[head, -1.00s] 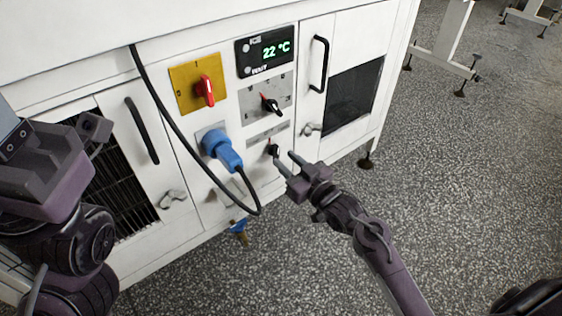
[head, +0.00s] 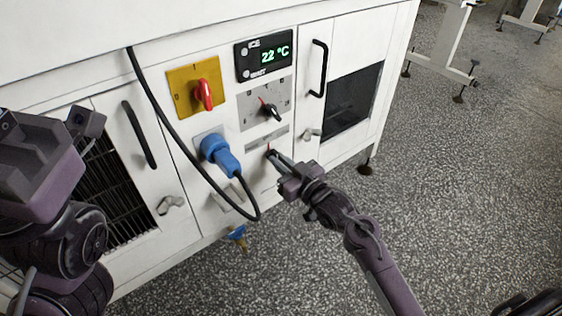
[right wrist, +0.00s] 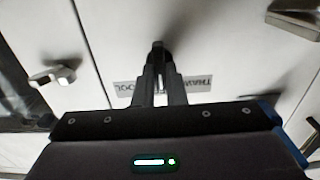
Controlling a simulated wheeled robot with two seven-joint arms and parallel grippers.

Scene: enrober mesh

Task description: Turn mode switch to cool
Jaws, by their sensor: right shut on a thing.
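The mode switch (head: 270,151) is a small black knob with a red mark, low on the white cabinet's control panel. In the right wrist view the dark knob (right wrist: 158,50) sits between my fingertips. A grey label plate (right wrist: 192,86) behind the fingers reads THAW and COOL, upside down and partly hidden. My right gripper (head: 274,156) is shut on the knob, its fingers pointing at the panel. The fingers cover much of the knob, so its exact setting is hard to tell. My left gripper (head: 88,122) is at the left, away from the panel; its jaw opening does not show clearly.
Above the switch are a black selector dial (head: 271,112) and a display (head: 265,54) reading 22 °C. A red rotary switch (head: 204,95) on a yellow plate and a blue plug (head: 220,153) with a looping black cable are to the left.

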